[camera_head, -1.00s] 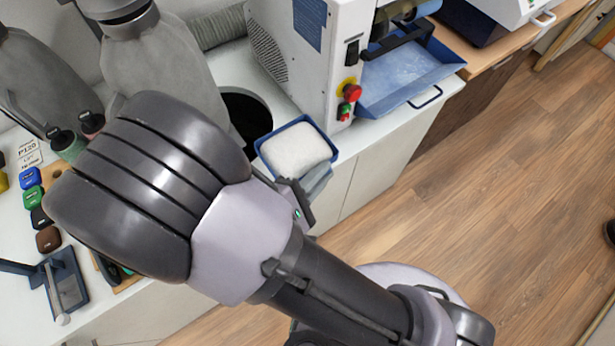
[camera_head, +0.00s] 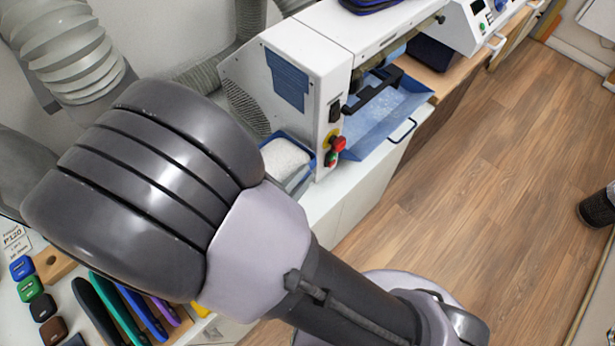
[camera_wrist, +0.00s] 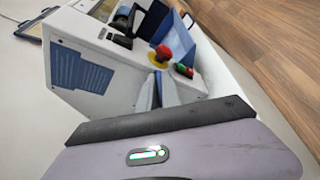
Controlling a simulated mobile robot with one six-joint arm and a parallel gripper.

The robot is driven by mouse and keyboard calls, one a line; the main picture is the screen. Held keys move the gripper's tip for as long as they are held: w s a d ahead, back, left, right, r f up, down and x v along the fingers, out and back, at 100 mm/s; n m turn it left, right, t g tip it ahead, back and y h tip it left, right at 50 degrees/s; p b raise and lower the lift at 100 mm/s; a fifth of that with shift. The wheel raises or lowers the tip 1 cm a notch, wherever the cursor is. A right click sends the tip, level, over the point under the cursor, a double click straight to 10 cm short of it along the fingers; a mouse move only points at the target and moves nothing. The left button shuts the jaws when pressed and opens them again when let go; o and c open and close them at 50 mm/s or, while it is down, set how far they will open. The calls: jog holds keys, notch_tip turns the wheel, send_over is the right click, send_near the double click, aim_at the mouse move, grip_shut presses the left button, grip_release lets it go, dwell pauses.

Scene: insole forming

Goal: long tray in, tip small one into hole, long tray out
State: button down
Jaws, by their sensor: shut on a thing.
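The small blue tray (camera_head: 267,140), full of white dust, is at the left side of the white machine in the head view. My gripper (camera_head: 299,183) is shut on its near side; my arm hides part of both. In the wrist view my gripper's grey-blue fingers (camera_wrist: 166,88) show close together, and the small tray cannot be made out there. The long blue tray (camera_head: 378,138) sits in the front of the machine, with pale dust on its floor and a handle at its outer edge. The hole in the worktop is hidden behind my arm.
The white machine (camera_head: 300,60) stands close beside the small tray, with a red stop button (camera_head: 339,143) on its front. A grey hose (camera_head: 70,50) hangs at upper left.

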aim_at(286, 175)
jog(key=shift+w+a+r+n+g+h+p, duration=0.2)
jog(key=shift+w+a+r+n+p, duration=0.4)
jog(key=shift+p, duration=0.95)
jog(key=shift+w+a+r+n+g+h+p, duration=0.15)
jog(key=shift+w+a+r+p, duration=0.45)
jog(key=shift+r+p, duration=0.75)
jog(key=shift+w+a+r+n+g+h+p, duration=0.1)
jog(key=shift+w+a+r+n+g+p, duration=0.35)
jog(key=shift+p, duration=1.3)
jog(key=w+a+r+n+g+h+p, duration=0.1)
jog(key=w+a+r+n+p, duration=0.3)
jog(key=p, duration=0.5)
jog(key=shift+a+r+g+h, duration=0.3)
jog(key=shift+a+r+h, duration=0.25)
jog(key=shift+r, duration=0.1)
jog(key=shift+s, duration=0.1)
